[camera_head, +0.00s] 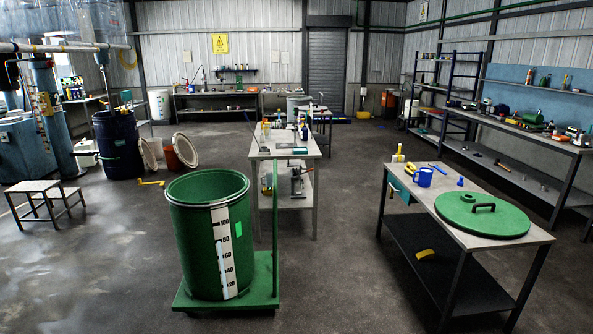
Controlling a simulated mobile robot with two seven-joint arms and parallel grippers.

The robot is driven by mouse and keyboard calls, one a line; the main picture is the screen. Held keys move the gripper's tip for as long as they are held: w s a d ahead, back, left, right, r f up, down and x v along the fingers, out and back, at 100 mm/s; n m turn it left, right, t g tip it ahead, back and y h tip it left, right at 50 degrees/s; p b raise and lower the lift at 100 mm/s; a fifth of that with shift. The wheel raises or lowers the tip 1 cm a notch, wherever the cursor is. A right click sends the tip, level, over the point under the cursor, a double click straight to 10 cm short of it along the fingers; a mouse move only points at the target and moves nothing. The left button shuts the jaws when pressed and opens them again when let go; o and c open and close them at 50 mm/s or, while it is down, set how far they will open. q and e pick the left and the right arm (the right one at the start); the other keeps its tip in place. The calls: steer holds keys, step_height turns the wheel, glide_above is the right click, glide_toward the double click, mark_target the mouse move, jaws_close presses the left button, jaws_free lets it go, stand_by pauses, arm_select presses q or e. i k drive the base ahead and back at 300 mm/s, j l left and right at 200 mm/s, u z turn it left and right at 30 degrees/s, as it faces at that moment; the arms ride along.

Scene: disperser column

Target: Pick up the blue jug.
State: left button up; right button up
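A blue jug (425,177) stands upright on the grey top of the workbench (448,233) at the right. It looks small, with its handle on the left side. Neither of my grippers shows in the head view.
A large green lid (482,222) with a dark handle covers the bench's near right part. A green drum (195,240) with a scale strip stands on a green wheeled platform (262,290). Another table (283,154) stands behind it. Floor between drum and bench is clear.

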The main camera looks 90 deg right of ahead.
mark_target(425, 175)
steer(key=z, duration=3.85)
steer(key=u, duration=0.35)
steer(key=i+u, duration=0.1)
steer(key=i, duration=4.3)
steer(key=i+z, duration=0.15)
steer(key=i, duration=0.65)
